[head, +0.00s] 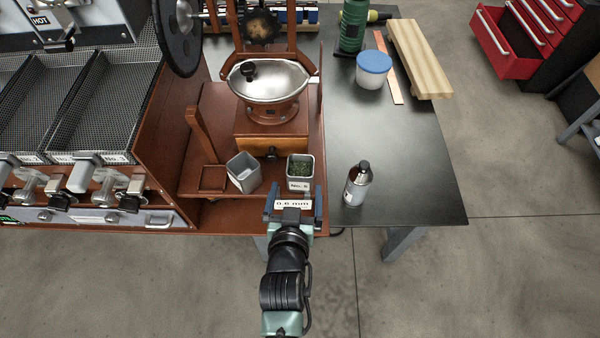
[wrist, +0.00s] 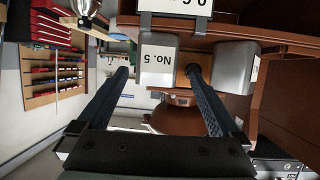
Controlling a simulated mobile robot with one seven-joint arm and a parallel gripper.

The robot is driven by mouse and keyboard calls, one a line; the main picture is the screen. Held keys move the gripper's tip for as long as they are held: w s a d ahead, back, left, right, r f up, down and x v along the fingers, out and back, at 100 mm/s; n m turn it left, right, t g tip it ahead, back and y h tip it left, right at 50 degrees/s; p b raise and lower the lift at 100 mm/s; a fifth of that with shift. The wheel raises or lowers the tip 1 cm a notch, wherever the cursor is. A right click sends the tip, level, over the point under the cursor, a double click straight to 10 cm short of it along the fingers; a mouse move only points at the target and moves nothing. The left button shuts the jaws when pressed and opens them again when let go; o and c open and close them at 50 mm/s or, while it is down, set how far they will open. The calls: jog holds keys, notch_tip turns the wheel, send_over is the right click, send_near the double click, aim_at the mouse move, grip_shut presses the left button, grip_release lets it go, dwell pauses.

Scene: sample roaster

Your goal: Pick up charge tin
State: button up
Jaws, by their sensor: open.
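The charge tin (head: 300,183), a small square grey tin with a "No. 5" label, stands upright on the brown wooden base and holds green beans. In the wrist view the charge tin (wrist: 158,62) appears upside down, framed by the two fingers with a gap on each side. My gripper (head: 294,190) is open and empty, just in front of the tin in the head view. Whether the fingertips reach alongside the tin, I cannot tell.
A "0.6 mm" label (head: 293,204) shows between my fingers. A wooden post (head: 203,135) rises at left.

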aim_at(302, 167)
jog(key=shift+d+f+x, duration=0.1)
jog(key=shift+f+x, duration=0.05)
jog(key=shift+x, duration=1.7)
jog(key=shift+d+f+x, duration=0.1)
jog(key=shift+d+x, duration=0.05)
jog(key=shift+x, duration=1.75)
jog(key=shift+s, duration=0.15)
jog(key=shift+r, duration=0.1)
jog(key=c, duration=1.5)
